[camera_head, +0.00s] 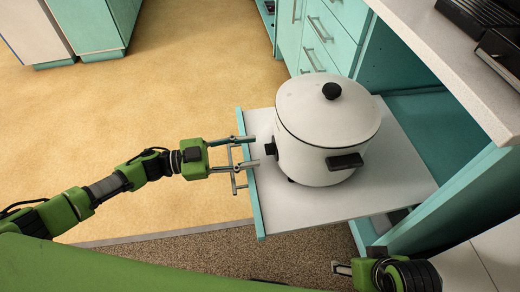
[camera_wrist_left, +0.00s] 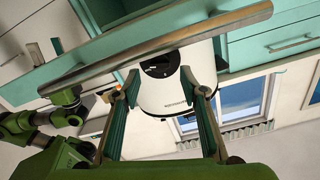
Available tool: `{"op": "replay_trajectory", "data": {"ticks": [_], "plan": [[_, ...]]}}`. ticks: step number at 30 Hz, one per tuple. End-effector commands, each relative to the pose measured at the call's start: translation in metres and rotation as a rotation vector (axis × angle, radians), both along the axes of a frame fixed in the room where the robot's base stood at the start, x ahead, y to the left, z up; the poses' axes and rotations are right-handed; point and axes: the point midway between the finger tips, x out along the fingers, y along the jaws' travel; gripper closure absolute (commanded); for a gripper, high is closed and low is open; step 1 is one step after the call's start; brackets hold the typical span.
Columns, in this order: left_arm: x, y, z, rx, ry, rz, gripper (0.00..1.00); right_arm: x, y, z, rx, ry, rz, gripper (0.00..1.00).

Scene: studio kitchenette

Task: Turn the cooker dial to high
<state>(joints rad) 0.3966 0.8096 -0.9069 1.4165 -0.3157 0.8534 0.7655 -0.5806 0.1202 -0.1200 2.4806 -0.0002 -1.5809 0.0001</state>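The white cooker (camera_head: 315,160) stands upright with its lid on. A black dial (camera_head: 270,148) sticks out from its left side. In the left wrist view the dial (camera_wrist_left: 160,66) is partly hidden behind a metal bar, with the white cooker body (camera_wrist_left: 165,95) below it. My left gripper (camera_head: 252,152) is open, its fingers pointing at the dial from the left. In the left wrist view the spread fingers (camera_wrist_left: 165,92) frame the cooker, with nothing between them. The dial's setting is too small to read. My right gripper (camera_head: 342,268) is low in the head view, partly cut off from sight.
The cooker stands on a pulled-out shelf (camera_head: 400,185) with a teal front edge. The shelf's metal bar handle (camera_head: 234,180) lies by my left fingers; it also crosses the left wrist view (camera_wrist_left: 160,45). A light counter (camera_head: 450,55) overhangs at right. Open floor (camera_head: 150,90) lies left.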

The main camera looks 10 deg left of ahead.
Motion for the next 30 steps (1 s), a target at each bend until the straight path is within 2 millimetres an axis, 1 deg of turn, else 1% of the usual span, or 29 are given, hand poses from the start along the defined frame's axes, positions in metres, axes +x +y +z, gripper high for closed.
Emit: {"op": "replay_trajectory", "data": {"ticks": [1, 6, 11, 18, 20, 21, 22, 23, 30], "plan": [[0.003, -0.009, 0.001, -0.002, -0.002, -0.001, 0.61, 0.0, 0.0, -0.001, 0.0, 0.0, 0.0, 0.38], [0.009, -0.027, 0.0, -0.001, -0.001, 0.0, 0.61, 0.0, 0.0, -0.003, 0.0, 0.0, 0.0, 0.38], [0.011, -0.034, 0.0, 0.001, 0.0, 0.001, 0.61, 0.0, 0.0, -0.003, 0.0, 0.0, 0.0, 0.38], [0.011, -0.034, 0.0, 0.0, 0.0, 0.001, 0.61, 0.0, 0.0, -0.003, 0.0, 0.0, 0.0, 0.38], [0.011, -0.034, 0.0, 0.0, 0.0, 0.001, 0.76, 0.0, 0.0, -0.003, 0.0, 0.0, 0.0, 0.38], [0.011, -0.034, 0.0, 0.0, 0.0, 0.001, 0.87, 0.0, 0.0, -0.003, 0.0, 0.0, 0.0, 0.38], [0.011, -0.034, 0.0, 0.0, 0.0, 0.001, 0.95, 0.0, 0.0, -0.003, 0.0, 0.0, 0.0, 0.38], [0.011, -0.034, 0.0, 0.0, 0.0, 0.001, 0.99, 0.0, 0.0, -0.003, 0.0, 0.0, 0.0, 0.38], [0.011, -0.034, 0.0, 0.003, -0.009, 0.001, 0.99, 0.0, 0.0, -0.003, 0.0, 0.0, 0.0, 0.38]]}}
